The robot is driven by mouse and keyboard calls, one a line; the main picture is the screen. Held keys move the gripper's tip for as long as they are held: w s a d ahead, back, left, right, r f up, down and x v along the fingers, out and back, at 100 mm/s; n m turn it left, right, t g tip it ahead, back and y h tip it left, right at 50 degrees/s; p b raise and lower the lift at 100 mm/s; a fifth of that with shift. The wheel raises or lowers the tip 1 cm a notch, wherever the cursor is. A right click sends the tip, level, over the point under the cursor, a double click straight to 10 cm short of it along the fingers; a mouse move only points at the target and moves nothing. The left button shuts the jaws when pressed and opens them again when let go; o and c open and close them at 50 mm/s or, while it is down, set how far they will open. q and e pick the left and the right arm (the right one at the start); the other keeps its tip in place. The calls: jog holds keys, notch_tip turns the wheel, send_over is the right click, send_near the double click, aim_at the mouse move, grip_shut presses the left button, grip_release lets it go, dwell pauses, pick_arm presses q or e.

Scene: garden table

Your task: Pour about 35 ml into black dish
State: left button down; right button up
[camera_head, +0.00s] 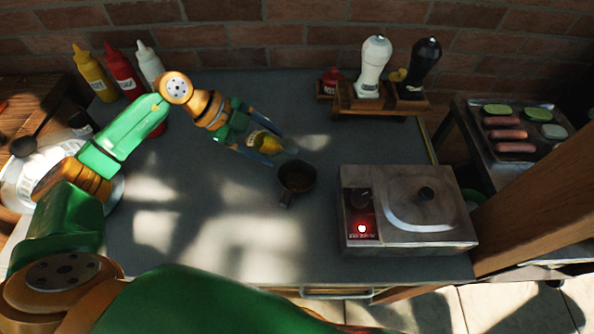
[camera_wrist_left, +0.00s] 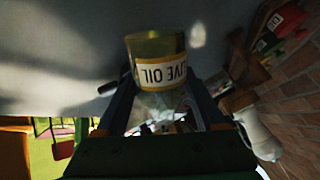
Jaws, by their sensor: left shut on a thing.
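The black dish (camera_head: 285,198), small and round with a short handle toward the front, stands on the grey table; its inside looks dark brown and I cannot tell how full it is. My left gripper (camera_head: 276,149) is shut on a bottle of yellow olive oil (camera_head: 265,143), up and left of the dish in the head view. The bottle looks tilted over, apart from the dish; no stream shows. In the left wrist view the bottle (camera_wrist_left: 157,74) lies between the fingers (camera_wrist_left: 160,103), its label upside down. My right gripper is out of view.
A hot plate (camera_head: 405,235) with a lit red lamp stands right of the dish. Behind are a wooden rack (camera_head: 350,104) with white and black bottles, and squeeze bottles (camera_head: 122,72) at back left. The table's front middle is clear.

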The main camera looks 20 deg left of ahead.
aim_at(259, 133)
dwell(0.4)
pick_arm(q)
jog(key=shift+d+r+h, duration=0.2)
jog(key=shift+r+h, duration=0.05)
jog(key=shift+h, duration=0.65)
jog(key=shift+f+n+g+h+b, duration=0.35)
jog(key=shift+f+h+b, duration=0.35)
jog(key=shift+f+b, duration=0.4)
jog(key=h+b, duration=0.1)
jog(key=b, duration=0.1)
jog(key=a+n+h+b, duration=0.1)
jog(key=h+b, duration=0.1)
jog(key=shift+w+a+b, duration=0.15)
jog(key=shift+w+b, duration=0.15)
jog(key=shift+b, duration=0.1)
jog(key=shift+w+a+r+n+h+b, duration=0.1)
jog(key=shift+a+r+n+h+b, duration=0.15)
jog(key=shift+r+h+b, duration=0.3)
jog(key=shift+a+r+n+h+b, duration=0.15)
jog(key=shift+r+n+h+b, duration=0.15)
jog(key=shift+r+h+b, duration=0.25)
notch_tip(259, 133, up, 2)
jog(key=shift+a+r+g+h, duration=0.15)
jog(key=shift+g+h, duration=0.1)
jog(key=shift+h, duration=0.55)
jog(key=shift+r+n, duration=0.3)
jog(key=shift+r, duration=0.1)
